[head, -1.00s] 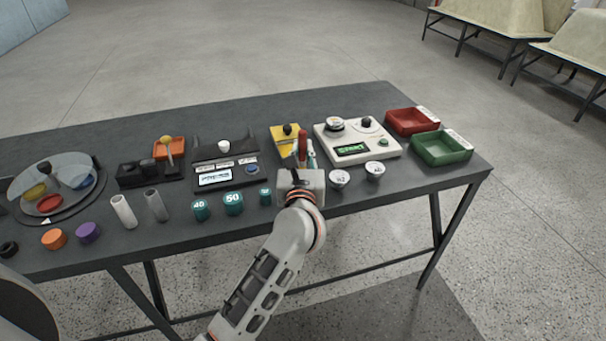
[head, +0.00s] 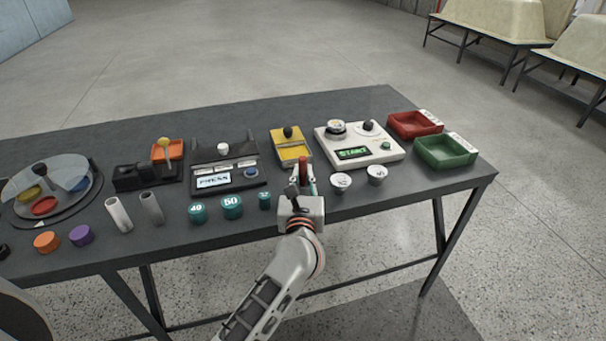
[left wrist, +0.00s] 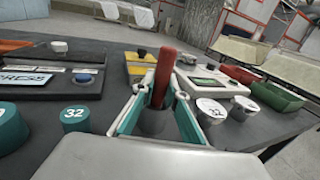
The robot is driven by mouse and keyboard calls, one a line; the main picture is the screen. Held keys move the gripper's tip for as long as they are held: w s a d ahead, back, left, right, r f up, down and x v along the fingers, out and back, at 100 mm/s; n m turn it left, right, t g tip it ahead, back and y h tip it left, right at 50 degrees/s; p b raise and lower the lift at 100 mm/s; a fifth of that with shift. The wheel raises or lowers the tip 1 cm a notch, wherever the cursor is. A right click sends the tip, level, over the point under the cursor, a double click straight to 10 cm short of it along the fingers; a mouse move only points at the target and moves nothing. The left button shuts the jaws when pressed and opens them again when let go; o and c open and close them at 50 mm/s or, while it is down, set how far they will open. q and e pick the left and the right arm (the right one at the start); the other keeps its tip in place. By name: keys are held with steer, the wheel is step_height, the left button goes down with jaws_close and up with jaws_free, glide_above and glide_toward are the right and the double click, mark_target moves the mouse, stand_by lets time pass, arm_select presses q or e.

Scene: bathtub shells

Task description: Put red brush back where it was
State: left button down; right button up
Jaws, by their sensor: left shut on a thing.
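The red brush shows as a red upright cylinder (head: 303,167) in the head view, and in the left wrist view its red upper part (left wrist: 163,78) rises above a grey lower part. My left gripper (head: 302,184) is shut on it, with the teal and white fingers (left wrist: 157,108) on either side of the grey part. The brush stands nearly upright, leaning slightly. It is over the table's front area, in front of the yellow block (head: 292,152). Its lower end is hidden, so I cannot tell whether it touches the table. My right gripper is not in view.
White cups (head: 341,181) stand close right of the gripper; teal weights (head: 232,207) stand left. Behind are a white scale-like device (head: 385,150), a red tray (head: 408,123) and a green tray (head: 440,150). Two grey tubes (head: 119,215) stand farther left. The table's rear strip is clear.

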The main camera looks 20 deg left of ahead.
arm_select(q)
steer(key=c, duration=2)
jaws_free()
